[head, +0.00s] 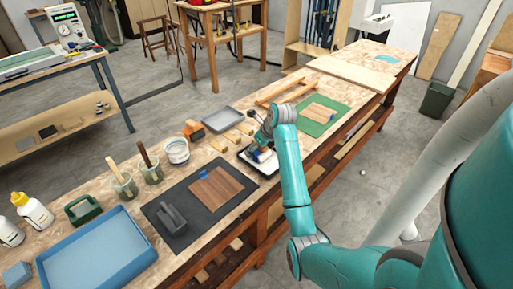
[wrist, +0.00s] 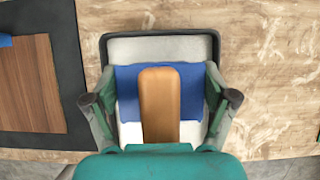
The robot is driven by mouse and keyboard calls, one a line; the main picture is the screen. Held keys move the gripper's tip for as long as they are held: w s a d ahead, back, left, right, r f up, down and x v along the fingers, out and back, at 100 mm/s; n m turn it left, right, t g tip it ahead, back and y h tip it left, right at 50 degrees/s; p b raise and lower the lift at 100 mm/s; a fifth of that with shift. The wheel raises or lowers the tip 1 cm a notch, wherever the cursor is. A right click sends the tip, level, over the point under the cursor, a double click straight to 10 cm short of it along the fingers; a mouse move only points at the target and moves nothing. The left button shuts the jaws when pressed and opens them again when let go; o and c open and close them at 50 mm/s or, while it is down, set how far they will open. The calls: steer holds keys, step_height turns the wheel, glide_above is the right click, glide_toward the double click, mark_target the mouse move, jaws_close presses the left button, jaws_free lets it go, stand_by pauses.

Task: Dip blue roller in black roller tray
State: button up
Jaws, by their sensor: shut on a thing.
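The black roller tray (wrist: 160,36), with a pale white inside, lies on the workbench under my gripper (wrist: 160,82). It also shows in the head view (head: 271,170), partly covered by my arm. The blue roller (wrist: 128,82) is between my gripper's fingers, with a wooden handle (wrist: 159,105) running back toward my wrist. My fingers are shut on its two sides. The roller is over the tray's inside, with pale tray surface showing beyond and below it. I cannot tell if it touches the tray. In the head view the roller (head: 259,155) is small and partly hidden.
A dark mat (head: 161,200) with a brown wood panel (head: 216,188) and a grey block-like tool (head: 172,218) lies left of the tray. A green mat (head: 318,122) lies beyond it. Jars, wood blocks and a grey tray (head: 222,119) stand behind. The bench's front edge is close.

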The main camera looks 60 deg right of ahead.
steer(key=shift+r, duration=3.1)
